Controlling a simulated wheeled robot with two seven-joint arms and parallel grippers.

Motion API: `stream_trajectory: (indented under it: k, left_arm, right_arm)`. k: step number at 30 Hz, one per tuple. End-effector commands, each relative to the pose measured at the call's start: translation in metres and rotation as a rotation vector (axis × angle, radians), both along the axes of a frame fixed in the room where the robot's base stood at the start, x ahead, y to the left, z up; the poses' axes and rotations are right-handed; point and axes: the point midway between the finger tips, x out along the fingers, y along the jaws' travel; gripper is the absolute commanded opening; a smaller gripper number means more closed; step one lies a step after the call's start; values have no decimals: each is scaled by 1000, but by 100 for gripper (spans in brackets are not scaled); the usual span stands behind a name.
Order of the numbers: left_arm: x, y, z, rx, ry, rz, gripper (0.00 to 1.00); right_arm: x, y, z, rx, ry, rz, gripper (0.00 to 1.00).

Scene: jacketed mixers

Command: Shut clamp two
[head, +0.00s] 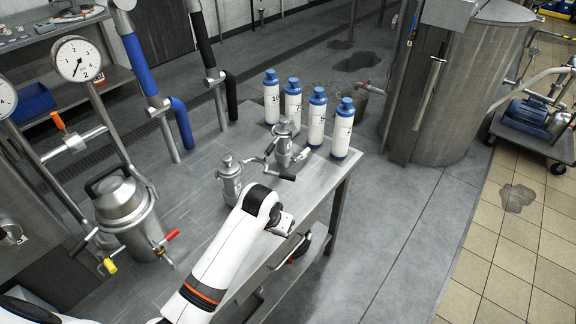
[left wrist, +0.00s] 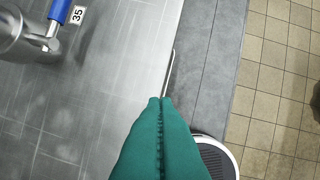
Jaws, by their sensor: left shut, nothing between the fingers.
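Two small metal fittings with dark-gripped levers stand on the grey table: a left one (head: 229,178) and a right one (head: 286,145). I cannot tell which part is clamp two, as no such mark is legible. My left arm reaches over the table's front edge, its wrist just in front of the left fitting; its fingers are hidden in the head view. In the left wrist view my left gripper (left wrist: 160,101) has green fingers pressed together, empty, near the table edge. My right gripper is out of view.
Several white bottles with blue caps (head: 317,118) line the table's back right edge. A lidded metal vessel (head: 125,210) with red and yellow handles stands left, near gauges (head: 78,60). A large steel tank (head: 450,90) stands back right. The floor right of the table (head: 400,230) is clear.

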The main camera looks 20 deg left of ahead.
Motion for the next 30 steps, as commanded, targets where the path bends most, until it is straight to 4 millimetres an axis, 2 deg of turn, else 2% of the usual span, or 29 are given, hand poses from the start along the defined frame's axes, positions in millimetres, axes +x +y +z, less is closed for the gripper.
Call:
stream_trajectory:
  k: [1,4,6,9,12,15,20,23,30]
  left_arm:
    - [22,1,14,2,-11,7,0]
    - [63,2,44,0,-18,28,0]
    - [95,4,73,1,-24,47,0]
    - [131,6,114,1,-30,75,0]
    - [153,9,148,-3,-33,98,0]
    - [165,11,168,-4,-34,111,0]
    - [172,12,171,-5,-32,118,0]
    - [175,12,159,-4,-30,118,0]
    - [192,12,117,-6,-31,118,0]
  right_arm:
    - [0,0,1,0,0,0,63]
    - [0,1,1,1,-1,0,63]
    - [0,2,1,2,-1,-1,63]
    - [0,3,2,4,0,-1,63]
    - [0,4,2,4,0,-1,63]
    - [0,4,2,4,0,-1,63]
    - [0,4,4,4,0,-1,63]
    - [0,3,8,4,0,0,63]
    - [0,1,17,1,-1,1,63]
